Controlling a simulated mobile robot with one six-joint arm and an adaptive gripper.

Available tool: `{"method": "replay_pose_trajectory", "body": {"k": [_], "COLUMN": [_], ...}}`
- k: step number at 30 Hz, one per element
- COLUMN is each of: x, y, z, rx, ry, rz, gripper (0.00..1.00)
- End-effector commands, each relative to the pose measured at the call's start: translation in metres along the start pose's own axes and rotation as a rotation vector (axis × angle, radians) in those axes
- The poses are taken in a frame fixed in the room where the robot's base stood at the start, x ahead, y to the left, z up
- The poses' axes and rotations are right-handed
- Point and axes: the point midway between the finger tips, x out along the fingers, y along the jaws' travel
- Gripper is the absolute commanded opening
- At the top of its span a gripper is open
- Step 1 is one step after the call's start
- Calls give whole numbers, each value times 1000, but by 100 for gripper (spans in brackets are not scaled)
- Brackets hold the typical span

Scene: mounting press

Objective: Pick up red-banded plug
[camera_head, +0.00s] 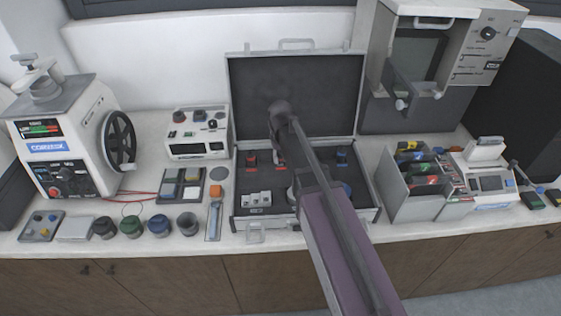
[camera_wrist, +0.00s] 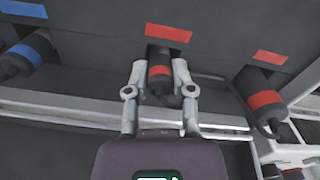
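The red-banded plug (camera_wrist: 160,75) is a black cylinder with a red band, below a red label in the wrist view. My gripper (camera_wrist: 160,64) has one finger on each side of it. The fingers are close to its sides, but I cannot tell whether they press on it. In the head view my gripper (camera_head: 279,158) is down inside the open case (camera_head: 375,213), and my arm hides much of the plug. A second red-banded plug (camera_wrist: 262,97) stands to the right in the wrist view, and a blue-banded plug (camera_wrist: 25,55) to the left.
The raised case lid (camera_head: 325,90) stands behind my gripper. White blocks (camera_head: 257,199) sit in the case's front left. A grey box of colored items (camera_head: 412,205) stands right of the case. Several dark cups (camera_head: 159,226) line the counter's front left.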

Motion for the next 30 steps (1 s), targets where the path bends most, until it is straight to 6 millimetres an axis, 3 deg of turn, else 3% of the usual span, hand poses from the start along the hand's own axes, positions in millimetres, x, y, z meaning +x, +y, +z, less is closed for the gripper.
{"method": "replay_pose_trajectory", "body": {"k": [17, 30], "x": [-3, -34], "y": [0, 0], "z": [0, 0], "rx": [0, 0], "ry": [0, 0], "rz": [0, 0], "gripper": [0, 0]}}
